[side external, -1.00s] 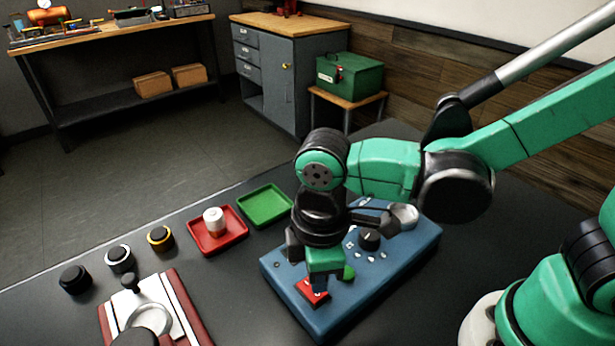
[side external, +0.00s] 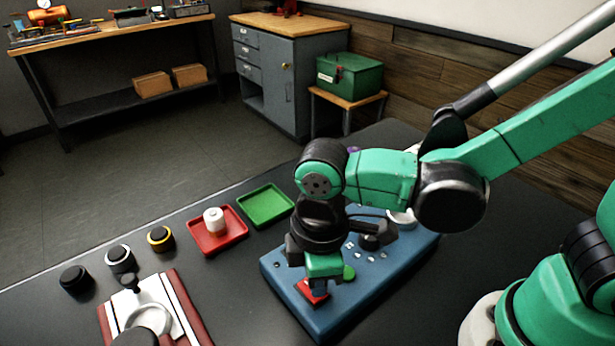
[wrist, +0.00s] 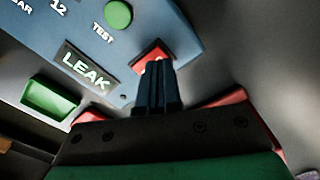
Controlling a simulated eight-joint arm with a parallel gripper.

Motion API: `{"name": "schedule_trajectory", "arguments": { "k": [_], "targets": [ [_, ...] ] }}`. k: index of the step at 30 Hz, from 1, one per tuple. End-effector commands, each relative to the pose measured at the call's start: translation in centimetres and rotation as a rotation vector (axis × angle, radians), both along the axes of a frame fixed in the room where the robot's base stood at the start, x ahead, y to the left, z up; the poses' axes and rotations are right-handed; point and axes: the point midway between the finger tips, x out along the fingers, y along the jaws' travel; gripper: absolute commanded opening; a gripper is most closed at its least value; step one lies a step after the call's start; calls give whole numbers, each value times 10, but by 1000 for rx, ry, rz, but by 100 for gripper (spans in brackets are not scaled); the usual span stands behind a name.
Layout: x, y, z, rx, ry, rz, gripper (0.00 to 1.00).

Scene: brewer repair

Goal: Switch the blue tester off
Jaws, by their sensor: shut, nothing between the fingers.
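The blue tester (side external: 385,278) lies on the dark bench under my gripper. Its red switch (side external: 306,290) is at the near left end, partly hidden by my fingers. My gripper (side external: 318,290) points down, shut and empty, with its tips at the switch. In the wrist view the shut fingertips (wrist: 158,66) overlap the lower edge of the red switch (wrist: 151,51). They look on or just above it; I cannot tell if they press it. A green button (wrist: 118,13) marked TEST and a dark LEAK panel (wrist: 86,66) are beside it. The switch position is unclear.
A red tray (side external: 236,238) with a white part (side external: 214,220) and an empty green tray (side external: 265,206) stand left of the tester. Several round black parts, one with an orange ring (side external: 160,238), line the bench. A red-and-white device (side external: 180,310) stands at the near left.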

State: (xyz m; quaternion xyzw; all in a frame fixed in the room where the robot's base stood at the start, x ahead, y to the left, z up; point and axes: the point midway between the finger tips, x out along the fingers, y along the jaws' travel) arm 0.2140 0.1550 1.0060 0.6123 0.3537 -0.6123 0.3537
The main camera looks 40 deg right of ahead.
Motion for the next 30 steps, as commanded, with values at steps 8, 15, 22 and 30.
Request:
{"name": "schedule_trajectory", "arguments": {
  "k": [8,15,22,30],
  "targets": [
    [0,0,-4,0,0,0,0],
    [0,0,-8,0,0,0,0],
    [0,0,-11,0,0,0,0],
    [0,0,-9,0,0,0,0]
  ]
}}
